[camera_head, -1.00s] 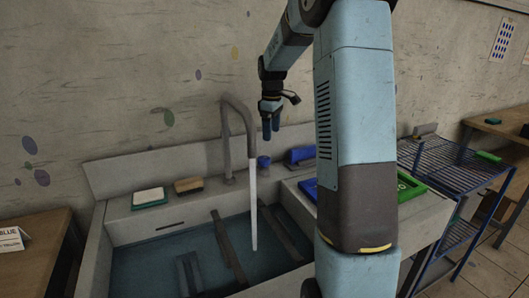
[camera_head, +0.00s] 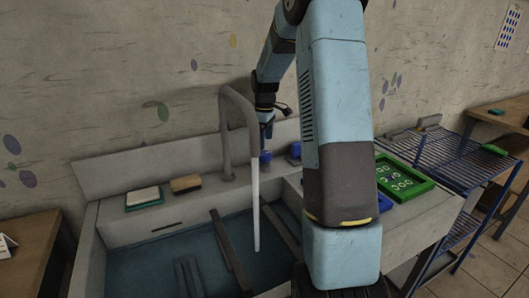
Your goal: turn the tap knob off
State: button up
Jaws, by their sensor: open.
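The grey gooseneck tap (camera_head: 226,130) rises from the sink's back ledge. A pale stream of water (camera_head: 256,205) runs from its spout into the sink. The small blue tap knob (camera_head: 265,157) is on the ledge just right of the tap. My gripper (camera_head: 266,131) points down, open, just above the knob. Its blue fingers look very near the knob's top, and I cannot tell whether they touch it.
The sink (camera_head: 110,262) holds bluish water and dark bars. A white block on a green base (camera_head: 144,197) and a brown brush (camera_head: 186,184) lie on the ledge left of the tap. A green framed tray (camera_head: 402,181) is at right, beside a blue wire rack (camera_head: 455,165).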

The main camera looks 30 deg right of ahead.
aim_at(265, 153)
jog(key=shift+f, duration=3.05)
jog(key=shift+c, duration=0.3)
jog(key=c, duration=1)
